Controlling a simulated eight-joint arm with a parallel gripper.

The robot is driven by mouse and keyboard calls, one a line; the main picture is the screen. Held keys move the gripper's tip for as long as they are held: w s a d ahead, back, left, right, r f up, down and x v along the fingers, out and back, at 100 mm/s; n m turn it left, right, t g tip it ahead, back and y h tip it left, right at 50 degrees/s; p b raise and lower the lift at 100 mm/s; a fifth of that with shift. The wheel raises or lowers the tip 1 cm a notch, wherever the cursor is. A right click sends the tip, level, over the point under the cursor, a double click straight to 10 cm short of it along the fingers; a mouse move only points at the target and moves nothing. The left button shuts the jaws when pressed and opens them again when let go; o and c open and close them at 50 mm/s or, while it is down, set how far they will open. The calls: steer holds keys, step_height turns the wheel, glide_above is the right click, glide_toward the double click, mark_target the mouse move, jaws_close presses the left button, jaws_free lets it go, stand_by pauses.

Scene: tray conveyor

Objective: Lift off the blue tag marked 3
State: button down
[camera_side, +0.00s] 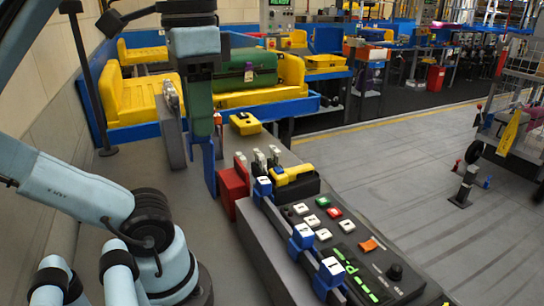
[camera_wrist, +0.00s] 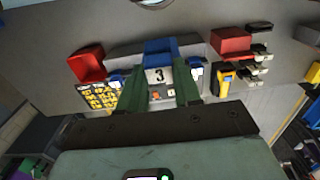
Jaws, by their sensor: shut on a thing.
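The blue tag with a white face marked 3 (camera_wrist: 159,76) shows in the middle of the wrist view, between the green fingers of my gripper (camera_wrist: 160,88). The fingers are shut on it. In the side view my gripper (camera_side: 203,132) points down, and a blue piece (camera_side: 209,168), seen edge-on, hangs below its fingers. The number does not show from that side. The piece stands just left of a red block; I cannot tell whether its lower end touches anything.
A red open box (camera_side: 233,188) stands close to the right. Beyond it is a control panel (camera_side: 370,268) with buttons and several blue tagged levers (camera_side: 303,236). A yellow tool (camera_side: 294,175) lies behind them. A grey upright block (camera_side: 172,135) stands at left.

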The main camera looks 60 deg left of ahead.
steer(key=shift+r, duration=2.2)
